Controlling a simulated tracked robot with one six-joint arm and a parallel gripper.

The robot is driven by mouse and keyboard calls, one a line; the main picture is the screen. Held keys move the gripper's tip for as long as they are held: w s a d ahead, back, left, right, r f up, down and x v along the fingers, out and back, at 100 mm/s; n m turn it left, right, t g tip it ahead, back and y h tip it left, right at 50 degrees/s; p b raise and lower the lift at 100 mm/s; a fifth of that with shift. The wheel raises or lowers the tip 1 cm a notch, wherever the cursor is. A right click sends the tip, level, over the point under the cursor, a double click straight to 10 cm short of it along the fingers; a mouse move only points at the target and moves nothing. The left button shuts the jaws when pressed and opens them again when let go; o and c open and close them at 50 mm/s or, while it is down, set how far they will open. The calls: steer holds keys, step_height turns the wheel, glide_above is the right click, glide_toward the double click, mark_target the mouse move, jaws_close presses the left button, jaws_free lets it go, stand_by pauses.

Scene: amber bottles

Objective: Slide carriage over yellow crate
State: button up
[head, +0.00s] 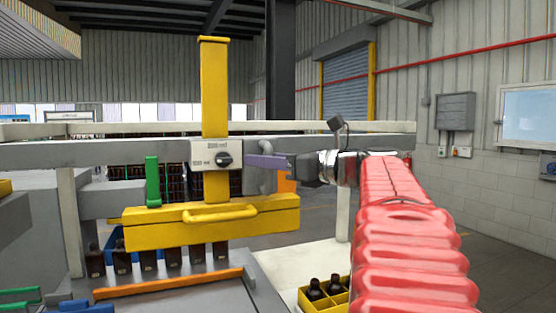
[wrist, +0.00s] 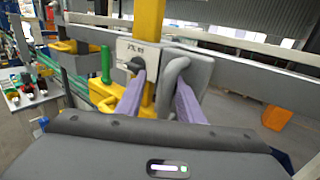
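The carriage has a tall yellow post (head: 215,90), a white plate with a black knob (head: 223,160), and a wide yellow beam (head: 212,221) with a front handle. Several dark amber bottles (head: 172,255) show below the beam; their tops are hidden. The yellow crate (head: 340,298) is low, right of the carriage, with dark bottles in it, partly cut off by the frame. My gripper (head: 263,160) is just right of the plate. In the wrist view its purple fingers (wrist: 161,80) are apart, with a grey curved handle (wrist: 165,95) seen between them, not visibly gripped.
A grey horizontal rail (head: 100,153) runs behind the post. A green upright lever (head: 153,182) stands left of the plate. An orange bar (head: 170,283) lies on the grey bench below the beam. The pale surface right of the bench is mostly clear around the crate.

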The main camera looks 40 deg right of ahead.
steer(key=shift+s+d+r, duration=0.1)
steer(key=shift+s+d, duration=0.15)
steer(key=shift+d, duration=0.3)
steer(key=s+d, duration=0.3)
steer(key=s, duration=1.2)
steer(key=shift+d, duration=0.2)
stand_by(1.2)
steer(key=shift+o, duration=0.6)
